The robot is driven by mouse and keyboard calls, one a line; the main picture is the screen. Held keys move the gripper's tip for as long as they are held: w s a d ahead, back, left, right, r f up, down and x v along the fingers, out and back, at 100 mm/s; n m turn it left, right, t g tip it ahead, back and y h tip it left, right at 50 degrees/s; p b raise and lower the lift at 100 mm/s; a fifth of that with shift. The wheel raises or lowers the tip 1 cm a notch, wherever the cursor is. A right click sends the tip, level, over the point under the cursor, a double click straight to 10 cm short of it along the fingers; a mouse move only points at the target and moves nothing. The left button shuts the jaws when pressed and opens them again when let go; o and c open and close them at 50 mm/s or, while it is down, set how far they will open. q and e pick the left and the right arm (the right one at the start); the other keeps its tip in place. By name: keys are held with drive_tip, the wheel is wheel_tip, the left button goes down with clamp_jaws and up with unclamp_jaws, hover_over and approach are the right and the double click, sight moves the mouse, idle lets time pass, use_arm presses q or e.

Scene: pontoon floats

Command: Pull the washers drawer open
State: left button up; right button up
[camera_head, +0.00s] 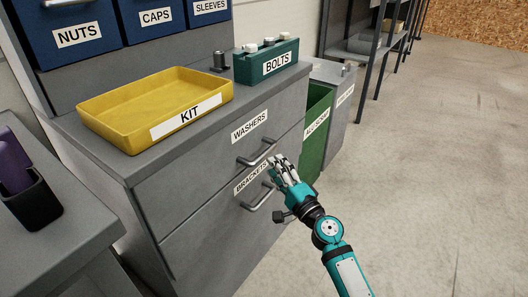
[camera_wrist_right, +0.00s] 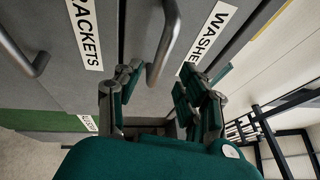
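The washers drawer (camera_head: 222,150) is the grey upper drawer front of the cabinet, flush with it and labelled WASHERS. Its bar handle (camera_head: 257,153) is at the front; in the wrist view the handle (camera_wrist_right: 168,40) runs down from the top edge. My right gripper (camera_head: 281,168) is at the drawer fronts, just right of this handle. In the wrist view its fingers (camera_wrist_right: 160,80) are spread, one side left and one right of the handle's lower end. I see no contact with the handle. My left gripper is in neither view.
Below is the brackets drawer (camera_head: 205,226) with its own handle (camera_head: 257,198). On the cabinet top are a yellow kit tray (camera_head: 95,122) and a green bolts holder (camera_head: 247,72). A green bin (camera_head: 313,135) stands right of the cabinet. The floor (camera_head: 440,150) to the right is clear.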

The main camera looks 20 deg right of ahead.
sight(264, 152)
drive_tip(key=x, duration=0.6)
drive_tip(key=shift+w+a, duration=0.1)
drive_tip(key=shift+w, duration=0.1)
clamp_jaws()
idle(0.3)
